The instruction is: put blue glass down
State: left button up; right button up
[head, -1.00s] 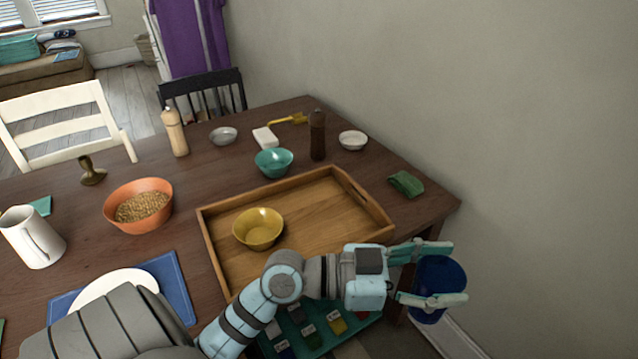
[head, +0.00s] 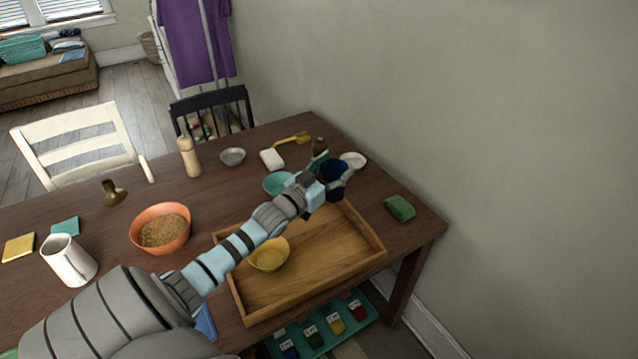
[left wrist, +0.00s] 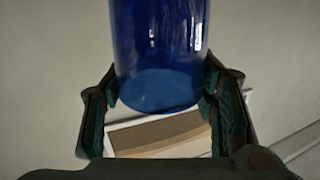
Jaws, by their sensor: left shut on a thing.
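The blue glass (head: 335,174) is held in my left gripper (head: 333,183), over the far right part of the wooden tray (head: 372,240). In the left wrist view the blue glass (left wrist: 158,50) fills the space between the two fingers of my left gripper (left wrist: 160,88), with one finger on each side. Its base faces the camera. The head view does not clearly show whether the glass is above the tray or touching it. My right gripper is not in view.
The yellow bowl (head: 269,254) sits in the tray. The tray's right and front parts are bare. The wall is close on the right.

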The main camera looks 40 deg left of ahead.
pick_arm(q)
notch_tip(320, 180, down, 17)
jog(key=b, duration=1.4)
jog(key=shift+f, duration=0.1)
jog(key=shift+r, duration=0.25)
jog(key=o, duration=1.7)
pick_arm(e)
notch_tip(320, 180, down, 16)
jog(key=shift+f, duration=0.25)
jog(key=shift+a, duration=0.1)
pick_arm(q)
jog(key=s+p, duration=1)
jog(key=s, duration=0.1)
jog(key=shift+d+r, duration=0.15)
jog(key=shift+d, duration=0.15)
jog(key=shift+s+p, duration=0.3)
jog(key=shift+s, duration=0.2)
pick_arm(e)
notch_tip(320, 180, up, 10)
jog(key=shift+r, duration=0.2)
